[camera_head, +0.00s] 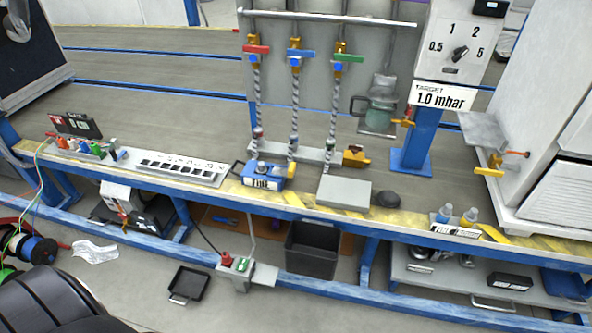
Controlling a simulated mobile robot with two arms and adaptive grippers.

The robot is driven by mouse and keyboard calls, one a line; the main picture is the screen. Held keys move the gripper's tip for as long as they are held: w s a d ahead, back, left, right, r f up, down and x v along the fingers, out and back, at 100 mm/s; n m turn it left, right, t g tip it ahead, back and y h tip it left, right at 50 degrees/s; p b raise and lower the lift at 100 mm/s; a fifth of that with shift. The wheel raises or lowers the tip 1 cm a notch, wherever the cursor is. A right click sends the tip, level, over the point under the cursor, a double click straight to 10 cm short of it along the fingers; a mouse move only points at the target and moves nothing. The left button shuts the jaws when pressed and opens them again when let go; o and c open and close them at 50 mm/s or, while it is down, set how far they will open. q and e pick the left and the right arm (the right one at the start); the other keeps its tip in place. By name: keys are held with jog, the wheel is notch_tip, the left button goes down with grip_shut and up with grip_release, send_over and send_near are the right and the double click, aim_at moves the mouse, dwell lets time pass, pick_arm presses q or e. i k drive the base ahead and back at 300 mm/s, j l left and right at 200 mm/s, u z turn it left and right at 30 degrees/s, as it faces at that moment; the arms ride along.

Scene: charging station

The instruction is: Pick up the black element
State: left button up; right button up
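Several black things are in view, and I cannot tell for certain which one the task calls the black element. A small black rounded piece (386,199) lies on the bench, just right of a grey flat block (344,191). A shallow black tray with a handle (188,284) lies on the floor in front of the bench. A dark open bin (312,252) stands under the bench. Neither of my grippers can be made out in this view. A dark ribbed shape fills the bottom left corner.
The long blue-framed bench (300,209) crosses the view. On it are a slotted white strip (180,166), a blue box (262,177) and small bottles (468,217). Hoses with coloured valves (295,54) rise behind. A cable reel (37,249) stands at left.

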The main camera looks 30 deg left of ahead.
aim_at(261, 169)
jog(key=i+j, duration=0.95)
jog(key=j, duration=0.2)
